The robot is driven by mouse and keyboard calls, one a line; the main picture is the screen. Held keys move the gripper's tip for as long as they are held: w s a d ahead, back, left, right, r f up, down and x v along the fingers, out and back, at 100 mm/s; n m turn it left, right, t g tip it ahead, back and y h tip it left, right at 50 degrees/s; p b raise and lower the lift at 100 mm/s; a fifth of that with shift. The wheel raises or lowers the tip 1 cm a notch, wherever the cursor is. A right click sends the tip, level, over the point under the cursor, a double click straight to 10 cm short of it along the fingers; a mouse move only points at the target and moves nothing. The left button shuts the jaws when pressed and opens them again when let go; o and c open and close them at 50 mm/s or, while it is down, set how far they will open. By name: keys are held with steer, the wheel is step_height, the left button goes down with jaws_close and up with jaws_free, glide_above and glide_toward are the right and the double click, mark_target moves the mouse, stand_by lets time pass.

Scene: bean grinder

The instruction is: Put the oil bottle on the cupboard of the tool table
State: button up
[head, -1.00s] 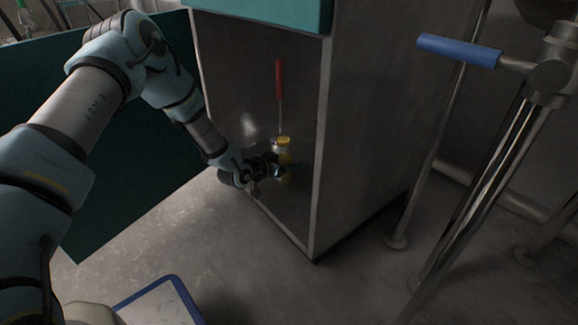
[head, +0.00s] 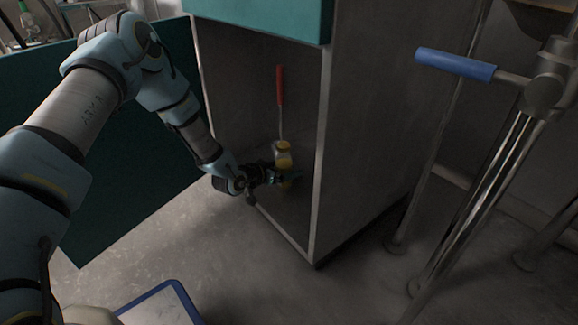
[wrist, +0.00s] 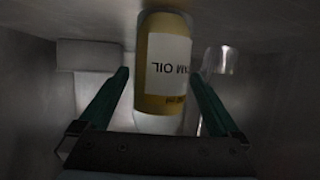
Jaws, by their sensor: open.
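The oil bottle (head: 284,156), yellow with a yellow cap, stands inside the open grey cupboard (head: 322,140). In the wrist view the oil bottle (wrist: 163,75) shows a white label with upside-down "OIL" lettering. My gripper (head: 290,175) reaches into the cupboard at the bottle's lower part. In the wrist view my gripper (wrist: 160,85) has its two green fingers apart, one on each side of the bottle. A gap shows between each finger and the bottle. The bottle's lower part is partly hidden by my gripper in the head view.
A red-handled tool (head: 280,90) stands in the cupboard behind the bottle. A clear glass-like object (wrist: 222,60) is beside the bottle. The teal door (head: 120,170) is open at left. A blue-handled metal stand (head: 456,64) is at right, and a blue-edged panel (head: 160,305) lies at the bottom.

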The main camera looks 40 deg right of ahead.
steer(key=p+v, duration=0.3)
steer(key=v, duration=0.7)
steer(key=w+a+r+n+t+y, duration=0.2)
steer(key=w+a+r+n+y, duration=0.25)
steer(key=a, duration=0.75)
steer(key=w+a+r+n+t+y, duration=0.15)
steer(key=w+a+r+y, duration=0.25)
steer(key=w+a+r, duration=0.55)
steer(key=s+a+r+n+g+y, duration=0.1)
steer(key=s+a+r+n, duration=0.1)
steer(key=s+a, duration=0.3)
steer(key=s+a+r+n+g+y, duration=0.1)
steer(key=s+a+r+n+y, duration=0.1)
steer(key=a, duration=0.9)
steer(key=s+a+r+n+g+y, duration=0.1)
steer(key=s+a+r+n, duration=0.3)
steer(key=s+a, duration=0.4)
steer(key=shift+s+n+g+y, duration=0.2)
steer(key=shift+n+g+y, duration=0.15)
steer(key=shift+n, duration=0.25)
steer(key=shift+p, duration=0.3)
